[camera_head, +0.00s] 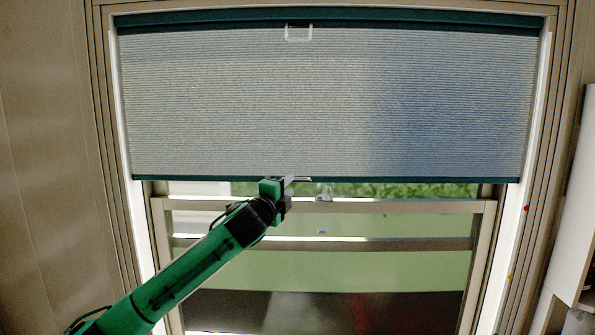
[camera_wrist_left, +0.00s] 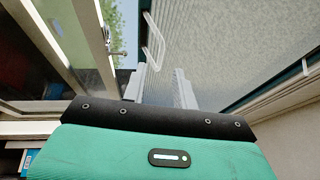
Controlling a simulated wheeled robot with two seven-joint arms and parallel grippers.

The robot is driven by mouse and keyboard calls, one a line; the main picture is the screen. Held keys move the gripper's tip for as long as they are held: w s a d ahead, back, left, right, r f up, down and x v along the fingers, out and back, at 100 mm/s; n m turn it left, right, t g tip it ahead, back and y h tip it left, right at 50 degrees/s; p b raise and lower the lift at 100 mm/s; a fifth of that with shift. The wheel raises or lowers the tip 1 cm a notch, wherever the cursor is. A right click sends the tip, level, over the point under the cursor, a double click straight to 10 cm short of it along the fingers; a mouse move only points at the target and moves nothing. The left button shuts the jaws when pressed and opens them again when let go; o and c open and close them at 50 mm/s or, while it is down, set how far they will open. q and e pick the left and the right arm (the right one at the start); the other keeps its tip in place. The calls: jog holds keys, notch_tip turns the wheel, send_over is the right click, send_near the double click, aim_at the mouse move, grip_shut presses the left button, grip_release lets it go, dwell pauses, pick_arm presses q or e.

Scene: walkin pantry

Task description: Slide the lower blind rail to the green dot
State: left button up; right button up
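The blind's lower rail (camera_head: 420,181) is a thin dark teal strip along the bottom of the pleated grey blind (camera_head: 250,100), level and about halfway down the window. My left gripper (camera_head: 297,180) is at this rail, left of its middle, and covers a short part of it. In the left wrist view its two pale fingers (camera_wrist_left: 158,84) stand apart, with a white loop handle (camera_wrist_left: 153,42) just beyond them. No grip on the handle shows. I cannot make out a green dot. A red dot (camera_head: 526,208) and a yellow dot (camera_head: 510,277) are on the right window frame.
The upper rail (camera_head: 420,20) with a white handle (camera_head: 298,33) is at the window's top. Below the blind are a window sash (camera_head: 400,207) with latches and glass. A white cabinet (camera_head: 572,240) stands at the right edge.

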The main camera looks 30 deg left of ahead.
aim_at(297, 178)
pick_arm(q)
jog(key=p+x, duration=0.2)
jog(key=x, duration=0.3)
jog(key=shift+w+r+p, duration=0.2)
jog(key=shift+w+p, duration=0.05)
jog(key=shift+p, duration=0.05)
jog(key=shift+w+a, duration=0.1)
jog(key=shift+w, duration=0.55)
jog(key=shift+f, duration=0.1)
grip_shut()
